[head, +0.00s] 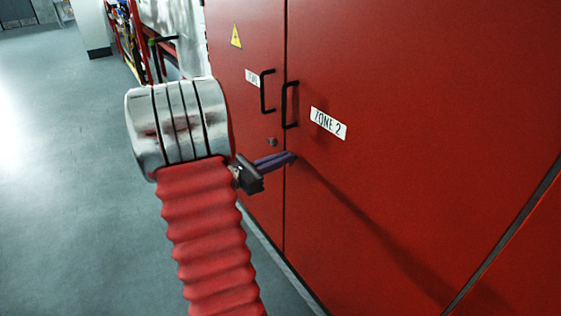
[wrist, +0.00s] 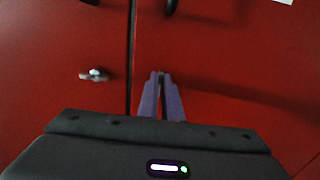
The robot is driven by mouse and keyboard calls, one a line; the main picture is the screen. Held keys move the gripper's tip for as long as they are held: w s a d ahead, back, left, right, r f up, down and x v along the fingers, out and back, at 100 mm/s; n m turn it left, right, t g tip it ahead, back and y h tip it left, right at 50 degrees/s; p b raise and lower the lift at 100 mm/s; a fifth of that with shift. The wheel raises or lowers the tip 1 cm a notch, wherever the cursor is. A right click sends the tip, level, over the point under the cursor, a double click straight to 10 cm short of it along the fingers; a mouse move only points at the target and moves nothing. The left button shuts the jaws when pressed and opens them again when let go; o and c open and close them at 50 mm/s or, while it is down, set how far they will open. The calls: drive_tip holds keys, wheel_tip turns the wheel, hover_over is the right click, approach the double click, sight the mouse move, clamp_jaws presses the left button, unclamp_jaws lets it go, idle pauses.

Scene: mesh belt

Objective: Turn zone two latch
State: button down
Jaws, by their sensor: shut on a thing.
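The red door with the white "ZONE 2" label (head: 328,123) stands right of the dark seam. My gripper (head: 291,157) reaches that door just right of the seam, below the black handle. In the wrist view its two purple fingers (wrist: 161,79) are close together, pointing at the door. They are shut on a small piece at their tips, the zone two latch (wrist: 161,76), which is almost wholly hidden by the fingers. Its turn angle cannot be made out.
A similar small metal latch (head: 272,142) sits on the left door, also in the wrist view (wrist: 95,74). Black handles (head: 290,105) flank the seam above. A yellow warning sign (head: 236,37) is on the left door. Grey floor (head: 70,180) is open at left.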

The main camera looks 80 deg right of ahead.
drive_tip(key=shift+m, duration=0.4)
drive_tip(key=m, duration=0.4)
drive_tip(key=shift+s+a, duration=0.1)
drive_tip(key=shift+s, duration=0.1)
drive_tip(key=m, duration=0.5)
drive_tip(key=shift+s+a+f+m, duration=0.15)
drive_tip(key=shift+f+m, duration=0.1)
drive_tip(key=shift+m, duration=0.15)
drive_tip(key=m, duration=0.3)
drive_tip(key=shift+s+f+m, duration=0.1)
drive_tip(key=shift+f+m, duration=0.05)
drive_tip(key=shift+m, duration=0.15)
drive_tip(key=shift+a+f+m, duration=0.1)
drive_tip(key=shift+f+m, duration=0.05)
drive_tip(key=shift+m, duration=0.75)
drive_tip(key=shift+f+m, duration=0.1)
drive_tip(key=shift+m, duration=0.8)
drive_tip(key=c, duration=1.9)
unclamp_jaws()
drive_tip(key=shift+c, duration=0.2)
